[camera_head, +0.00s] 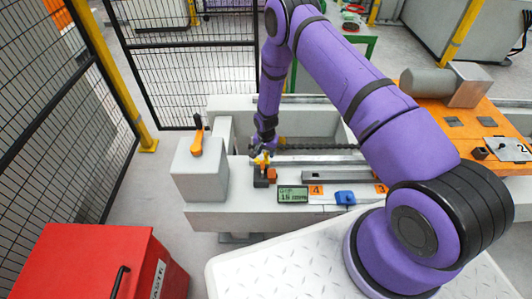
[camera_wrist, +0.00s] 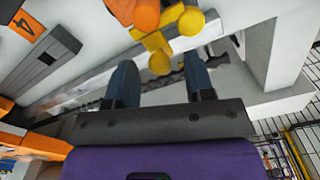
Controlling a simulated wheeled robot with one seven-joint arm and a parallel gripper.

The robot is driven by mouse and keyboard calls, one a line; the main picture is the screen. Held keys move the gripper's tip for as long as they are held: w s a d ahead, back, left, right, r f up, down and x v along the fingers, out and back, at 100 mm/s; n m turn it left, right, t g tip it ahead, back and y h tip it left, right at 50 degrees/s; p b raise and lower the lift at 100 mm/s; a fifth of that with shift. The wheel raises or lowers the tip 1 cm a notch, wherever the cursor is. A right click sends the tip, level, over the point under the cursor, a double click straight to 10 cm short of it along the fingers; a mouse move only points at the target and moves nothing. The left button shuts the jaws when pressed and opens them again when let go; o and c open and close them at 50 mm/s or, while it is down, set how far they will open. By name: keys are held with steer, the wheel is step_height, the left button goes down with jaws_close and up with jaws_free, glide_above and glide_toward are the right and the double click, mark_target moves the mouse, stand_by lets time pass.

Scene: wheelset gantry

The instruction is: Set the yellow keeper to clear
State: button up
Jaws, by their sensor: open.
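The yellow keeper (camera_head: 261,159) is a small yellow piece at the left end of the rail on the grey gantry bench. In the wrist view the yellow keeper (camera_wrist: 166,36) shows large at the top, with rounded knobs and orange parts beside it. My gripper (camera_head: 264,148) points down right at the keeper in the head view. In the wrist view my gripper (camera_wrist: 158,72) has its two dark fingers apart, and the keeper's lowest knob shows between and beyond their tips. I cannot tell whether a finger touches it. The arm partly hides the keeper in the head view.
A grey block with an orange lever (camera_head: 197,139) stands left of the keeper. A small display (camera_head: 292,195), orange number plates (camera_head: 317,190) and a blue part (camera_head: 345,197) lie to the right. A red waste bin (camera_head: 95,262) and mesh fencing (camera_head: 60,100) are at the left.

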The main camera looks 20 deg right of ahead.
steer(key=shift+f, duration=0.35)
steer(key=shift+c, duration=0.3)
jaws_close()
steer(key=w+a+n, duration=0.4)
steer(key=a+n, duration=0.1)
steer(key=n, duration=1.4)
steer(key=shift+n, duration=0.4)
